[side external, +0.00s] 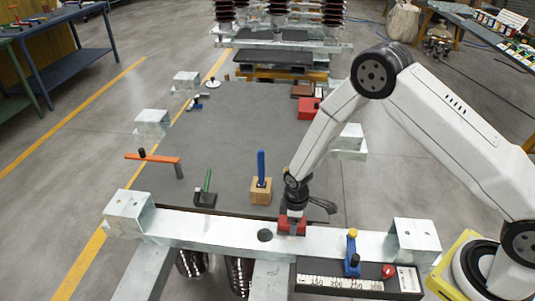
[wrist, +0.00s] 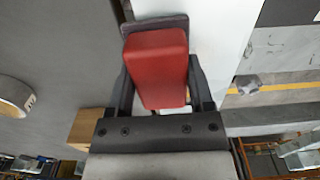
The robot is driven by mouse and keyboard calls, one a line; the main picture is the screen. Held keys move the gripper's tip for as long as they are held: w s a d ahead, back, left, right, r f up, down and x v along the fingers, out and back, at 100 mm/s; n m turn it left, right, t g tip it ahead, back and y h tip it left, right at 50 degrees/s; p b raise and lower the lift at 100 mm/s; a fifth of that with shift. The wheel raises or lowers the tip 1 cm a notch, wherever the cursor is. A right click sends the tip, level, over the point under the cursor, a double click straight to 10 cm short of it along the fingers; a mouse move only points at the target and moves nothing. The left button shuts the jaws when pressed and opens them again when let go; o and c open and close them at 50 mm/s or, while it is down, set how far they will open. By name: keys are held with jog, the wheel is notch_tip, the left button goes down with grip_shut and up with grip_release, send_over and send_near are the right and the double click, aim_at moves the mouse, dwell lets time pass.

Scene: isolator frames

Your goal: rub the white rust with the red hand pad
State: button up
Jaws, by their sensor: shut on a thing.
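My gripper (side external: 293,214) is shut on the red hand pad (side external: 283,223) at the pale galvanised beam (side external: 200,228). In the wrist view the red block of the pad (wrist: 157,68) sits between the two dark fingers of my gripper (wrist: 160,85). A grey sole shows past the block's far end. The pad is at the beam's top face, right of a round dark hole (side external: 265,235). Whether it presses on the metal I cannot tell. I cannot make out the white rust as a separate patch; the pad and gripper hide part of the beam.
A blue-handled tool in a wooden block (side external: 261,192), a green-handled tool (side external: 206,193) and an orange bar (side external: 155,158) stand behind the beam. A blue clamp-like tool (side external: 352,255) and a labelled dark tray (side external: 330,281) are at front right. The grey mat's middle is clear.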

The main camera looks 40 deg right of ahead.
jog(key=shift+d, duration=0.15)
jog(key=shift+r, duration=3)
jog(key=shift+r, duration=1.5)
jog(key=shift+s+a+f, duration=0.25)
jog(key=shift+s+a, duration=0.3)
jog(key=shift+a, duration=0.05)
jog(key=shift+s+a+f, duration=0.25)
jog(key=shift+s+a, duration=0.3)
jog(key=shift+f, duration=0.1)
